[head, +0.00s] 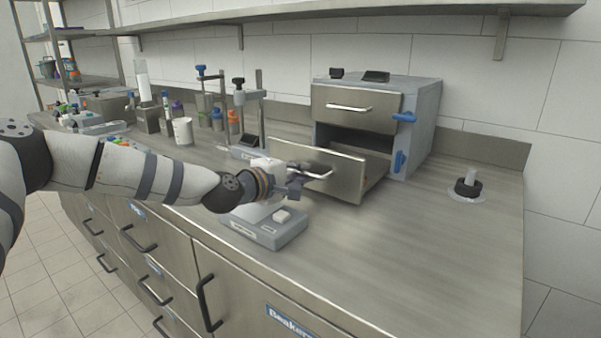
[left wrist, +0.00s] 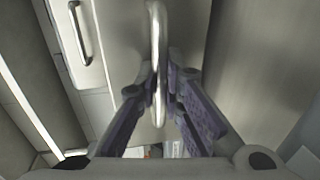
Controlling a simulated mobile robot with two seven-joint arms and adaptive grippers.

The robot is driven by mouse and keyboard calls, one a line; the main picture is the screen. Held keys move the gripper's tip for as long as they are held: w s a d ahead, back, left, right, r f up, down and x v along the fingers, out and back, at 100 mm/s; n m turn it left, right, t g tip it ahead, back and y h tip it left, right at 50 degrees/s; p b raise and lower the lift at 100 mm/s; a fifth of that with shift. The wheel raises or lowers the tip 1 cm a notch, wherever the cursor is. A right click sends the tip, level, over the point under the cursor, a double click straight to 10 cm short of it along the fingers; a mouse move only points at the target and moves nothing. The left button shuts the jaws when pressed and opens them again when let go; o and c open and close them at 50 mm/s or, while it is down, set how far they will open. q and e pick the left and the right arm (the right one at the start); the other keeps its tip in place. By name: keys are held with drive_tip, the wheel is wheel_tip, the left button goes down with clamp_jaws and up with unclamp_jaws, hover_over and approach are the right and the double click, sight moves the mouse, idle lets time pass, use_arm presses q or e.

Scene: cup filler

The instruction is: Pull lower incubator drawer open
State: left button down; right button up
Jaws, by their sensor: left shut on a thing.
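The incubator (head: 433,105) is a grey metal box at the back of the counter. Its upper drawer (head: 375,118) is shut. Its lower drawer (head: 345,178) is pulled well out toward me, leaving a dark opening behind its front. My left gripper (head: 300,180) is at the lower drawer's bar handle (head: 318,173) and shut on it. In the left wrist view the handle (left wrist: 157,60) runs between the two fingers (left wrist: 158,92), with the drawer front (left wrist: 125,40) behind it. The fingers hide part of the handle. My right gripper is not in view.
A flat grey device (head: 262,228) with a white top piece sits on the counter below my left gripper. Stands, a white cup (head: 183,131) and bottles are at the back left. A small black-based item (head: 467,187) stands at right. The front right counter is clear.

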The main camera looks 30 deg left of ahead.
use_arm(q)
drive_tip(key=shift+w, duration=0.15)
drive_tip(key=c, duration=1.7)
unclamp_jaws()
drive_tip(key=v, duration=1.1)
drive_tip(key=shift+a+r, duration=0.15)
drive_tip(key=shift+s, duration=0.55)
